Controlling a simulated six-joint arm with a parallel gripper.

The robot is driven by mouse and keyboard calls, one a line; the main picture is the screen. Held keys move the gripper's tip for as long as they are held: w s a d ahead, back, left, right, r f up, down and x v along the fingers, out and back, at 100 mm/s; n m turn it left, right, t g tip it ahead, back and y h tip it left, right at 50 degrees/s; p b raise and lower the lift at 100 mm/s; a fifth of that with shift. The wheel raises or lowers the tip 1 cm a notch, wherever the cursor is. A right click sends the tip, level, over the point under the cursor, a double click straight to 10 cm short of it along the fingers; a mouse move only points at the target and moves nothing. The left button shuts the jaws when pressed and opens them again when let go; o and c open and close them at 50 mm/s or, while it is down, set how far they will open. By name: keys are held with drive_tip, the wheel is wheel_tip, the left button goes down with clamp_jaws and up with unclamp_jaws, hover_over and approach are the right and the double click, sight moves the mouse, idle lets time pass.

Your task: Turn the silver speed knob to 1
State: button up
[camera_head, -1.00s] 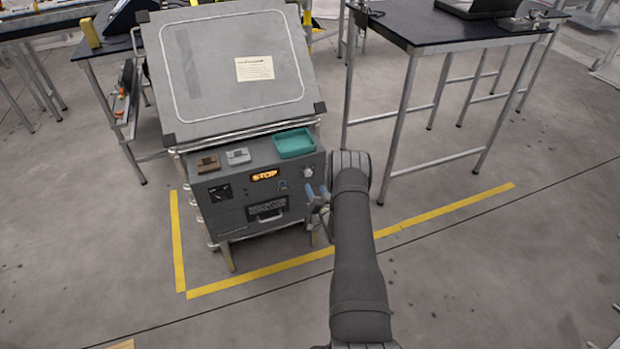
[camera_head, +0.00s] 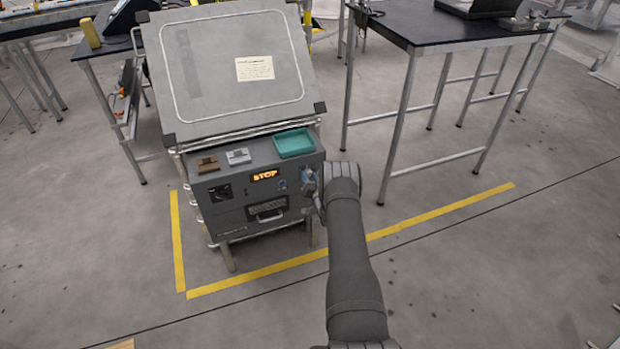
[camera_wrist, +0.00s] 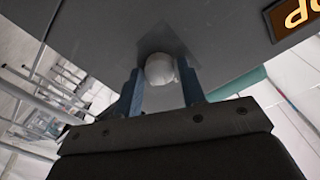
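The silver speed knob (camera_wrist: 160,69) is on the upper right of the grey control panel (camera_head: 236,217). In the wrist view it stands between the two blue fingers of my gripper (camera_wrist: 158,88). One finger is on each side, close to the knob. I cannot make out contact or the dial marks. In the head view my gripper (camera_head: 309,180) is at the panel's upper right corner and largely covers the knob. The orange display (camera_head: 265,175) reads STOP and part of it also shows in the wrist view (camera_wrist: 295,14).
A teal tray (camera_head: 294,143), a brown block (camera_head: 207,164) and a light grey block (camera_head: 238,156) sit on the ledge above the panel. A small blue-ringed control (camera_head: 282,185) is left of my gripper. A dark table (camera_head: 440,30) stands to the right.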

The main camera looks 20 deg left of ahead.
drive_tip(key=c, duration=0.5)
drive_tip(key=shift+c, duration=0.2)
drive_tip(key=shift+n, duration=0.3)
drive_tip(key=n, duration=0.5)
drive_tip(key=shift+n, duration=0.3)
drive_tip(key=n, duration=0.6)
drive_tip(key=shift+y, duration=0.3)
drive_tip(key=o, duration=1)
